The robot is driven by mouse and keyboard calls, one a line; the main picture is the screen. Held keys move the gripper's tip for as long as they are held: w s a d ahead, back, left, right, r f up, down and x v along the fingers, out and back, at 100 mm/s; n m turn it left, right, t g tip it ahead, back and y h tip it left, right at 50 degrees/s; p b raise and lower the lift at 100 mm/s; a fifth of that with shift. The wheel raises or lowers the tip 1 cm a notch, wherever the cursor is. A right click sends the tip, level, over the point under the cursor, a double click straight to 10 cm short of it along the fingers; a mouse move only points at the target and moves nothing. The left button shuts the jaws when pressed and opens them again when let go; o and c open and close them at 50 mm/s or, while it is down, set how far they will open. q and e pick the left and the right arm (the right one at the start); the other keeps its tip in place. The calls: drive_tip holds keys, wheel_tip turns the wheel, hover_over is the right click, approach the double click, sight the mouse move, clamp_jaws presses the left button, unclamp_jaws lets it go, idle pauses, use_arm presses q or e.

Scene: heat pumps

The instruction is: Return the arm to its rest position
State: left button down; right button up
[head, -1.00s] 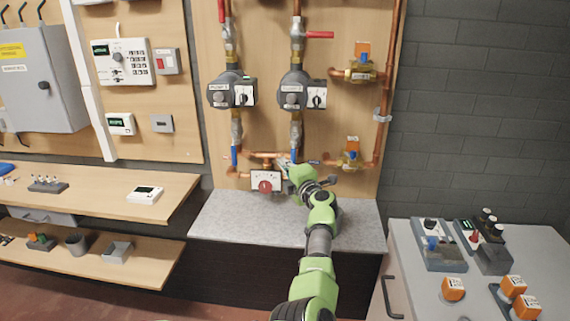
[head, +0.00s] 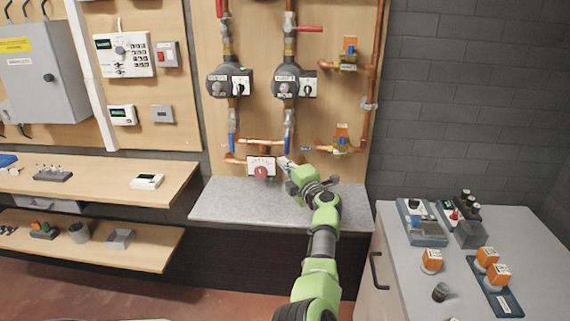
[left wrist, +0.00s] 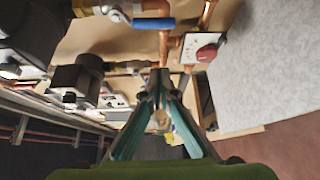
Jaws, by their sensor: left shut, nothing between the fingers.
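My left arm, green and dark grey, reaches up from the bottom of the head view to the heat pump board. My left gripper (head: 284,162) is at its far end, small in the head view, in front of the lower pipes and just right of the red-knobbed mixing valve (head: 262,168). In the left wrist view the gripper's teal-sided fingers (left wrist: 160,88) come together with nothing between them. The blue-handled valve (left wrist: 152,23) and the red knob (left wrist: 206,53) show beyond the fingers, apart from them as far as I can tell. My right gripper does not show.
A grey stone-like ledge (head: 235,202) lies below the pipes and under my arm. Two pumps (head: 230,82) (head: 293,83) hang above. A bench (head: 400,275) with orange-topped parts stands at right; wooden shelves (head: 110,190) are at left. The floor at lower left is clear.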

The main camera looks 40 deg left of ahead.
use_arm(q)
drive_tip(key=s+d+f+m+t+h, duration=0.2)
drive_tip(key=d+m+t+h, duration=0.9)
drive_tip(key=m, duration=0.8)
drive_tip(key=s+d+f+m+g+h, duration=0.55)
drive_tip(key=s+d+f+m, duration=0.25)
drive_tip(key=s+d+f, duration=0.4)
drive_tip(key=s+d+f+m+g, duration=0.2)
drive_tip(key=s+d+f, duration=0.2)
drive_tip(key=s, duration=0.2)
drive_tip(key=s+d+f+m+g, duration=0.2)
drive_tip(key=s+d+f+g, duration=0.15)
drive_tip(key=s, duration=0.25)
drive_tip(key=s+f+m+g, duration=0.25)
drive_tip(key=s+g, duration=0.25)
drive_tip(key=s, duration=1.5)
wheel_tip(320, 180, down, 28)
drive_tip(key=s+g, duration=0.1)
drive_tip(key=s, duration=0.1)
drive_tip(key=s+a+f+g, duration=0.1)
drive_tip(key=s+a+f, duration=0.1)
drive_tip(key=s+f, duration=1.3)
drive_tip(key=shift+s+y, duration=0.45)
drive_tip(key=shift+s, duration=0.25)
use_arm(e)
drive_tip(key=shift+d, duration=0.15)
